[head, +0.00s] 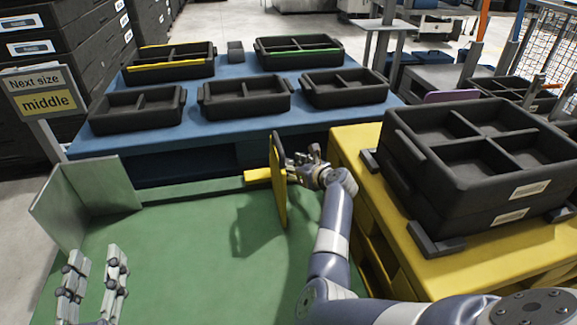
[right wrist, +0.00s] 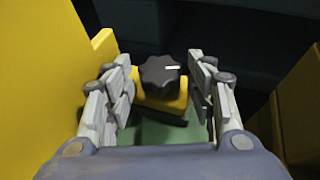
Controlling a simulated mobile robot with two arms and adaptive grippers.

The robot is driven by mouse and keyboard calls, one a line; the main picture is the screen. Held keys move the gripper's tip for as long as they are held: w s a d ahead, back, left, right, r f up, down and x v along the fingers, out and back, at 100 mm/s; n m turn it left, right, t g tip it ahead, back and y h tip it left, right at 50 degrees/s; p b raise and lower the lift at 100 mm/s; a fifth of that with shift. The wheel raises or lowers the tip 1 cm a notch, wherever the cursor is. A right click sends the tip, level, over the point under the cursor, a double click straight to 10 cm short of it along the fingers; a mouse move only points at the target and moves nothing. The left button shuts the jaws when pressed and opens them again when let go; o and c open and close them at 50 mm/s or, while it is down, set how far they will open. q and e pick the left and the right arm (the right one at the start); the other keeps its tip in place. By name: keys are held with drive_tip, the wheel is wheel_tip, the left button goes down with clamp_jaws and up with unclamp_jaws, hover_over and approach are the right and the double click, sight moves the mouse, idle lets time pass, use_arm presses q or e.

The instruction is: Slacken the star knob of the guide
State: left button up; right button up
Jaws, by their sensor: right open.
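The black star knob (right wrist: 159,72) with a white mark sits on a yellow block in the right wrist view. My right gripper (right wrist: 160,85) is open, with one finger on each side of the knob; I cannot tell whether they touch it. In the head view my right gripper (head: 308,160) is at the yellow guide plate (head: 278,185), on its right side, and the knob is hidden there. The guide's yellow bar (head: 258,175) lies along the far edge of the green table. My left gripper (head: 92,285) is open and empty over the table at the lower left.
The green table (head: 170,240) is mostly clear, with a grey metal angle (head: 85,200) at its left. A yellow stand (head: 440,265) at right bears stacked black crates (head: 480,160). A blue table (head: 225,135) behind holds several black trays. A "Next size middle" sign (head: 42,95) stands left.

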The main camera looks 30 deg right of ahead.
use_arm(q)
drive_tip(key=shift+r+t, duration=0.4)
drive_tip(key=shift+r, duration=0.4)
use_arm(e)
drive_tip(key=shift+w, duration=0.2)
drive_tip(key=c, duration=0.8)
drive_tip(key=shift+d+f+n+y+p, duration=0.15)
drive_tip(key=shift+n+y+p, duration=0.25)
drive_tip(key=shift+n+y, duration=0.45)
use_arm(q)
drive_tip(key=f+g, duration=0.1)
drive_tip(key=f, duration=0.2)
drive_tip(key=f+g, duration=0.1)
drive_tip(key=shift+w+a+f+g+y, duration=0.15)
drive_tip(key=shift+a+f+g+y, duration=0.15)
drive_tip(key=shift+f+y, duration=0.1)
use_arm(e)
drive_tip(key=o, duration=0.8)
drive_tip(key=shift+s, duration=0.1)
